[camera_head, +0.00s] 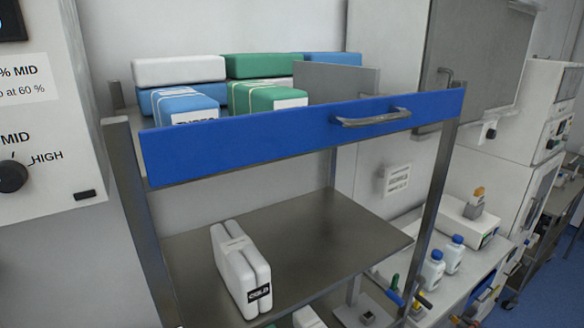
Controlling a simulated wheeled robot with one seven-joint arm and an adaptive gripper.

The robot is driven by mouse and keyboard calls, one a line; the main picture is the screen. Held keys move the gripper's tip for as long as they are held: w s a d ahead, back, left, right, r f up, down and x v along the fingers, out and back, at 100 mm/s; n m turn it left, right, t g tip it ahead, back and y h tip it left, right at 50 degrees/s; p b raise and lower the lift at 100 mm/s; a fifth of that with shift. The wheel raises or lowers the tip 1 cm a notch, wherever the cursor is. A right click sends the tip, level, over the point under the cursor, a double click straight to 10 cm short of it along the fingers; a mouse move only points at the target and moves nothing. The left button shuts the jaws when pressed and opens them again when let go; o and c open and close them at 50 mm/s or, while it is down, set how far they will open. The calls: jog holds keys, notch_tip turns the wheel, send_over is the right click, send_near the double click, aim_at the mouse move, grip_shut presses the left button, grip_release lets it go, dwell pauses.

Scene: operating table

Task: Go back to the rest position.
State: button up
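My gripper is not in view, and no part of my arm can be made out. A metal shelf rack (315,240) stands in front of me, with a blue front panel (290,132) and a metal handle (372,118) across its upper level. A white pack labelled COLD (241,268) stands upright on the grey middle shelf, left of its centre. Several wrapped packs lie on the top level, among them a blue one (186,106), a green one (268,96) and a white one (178,70).
A white cabinet with a knob (40,110) stands close at the left. At the right, a side table (470,285) holds white bottles with blue caps (433,268) and a white box (470,222). The middle shelf's right part is clear. Blue floor (550,285) shows at the lower right.

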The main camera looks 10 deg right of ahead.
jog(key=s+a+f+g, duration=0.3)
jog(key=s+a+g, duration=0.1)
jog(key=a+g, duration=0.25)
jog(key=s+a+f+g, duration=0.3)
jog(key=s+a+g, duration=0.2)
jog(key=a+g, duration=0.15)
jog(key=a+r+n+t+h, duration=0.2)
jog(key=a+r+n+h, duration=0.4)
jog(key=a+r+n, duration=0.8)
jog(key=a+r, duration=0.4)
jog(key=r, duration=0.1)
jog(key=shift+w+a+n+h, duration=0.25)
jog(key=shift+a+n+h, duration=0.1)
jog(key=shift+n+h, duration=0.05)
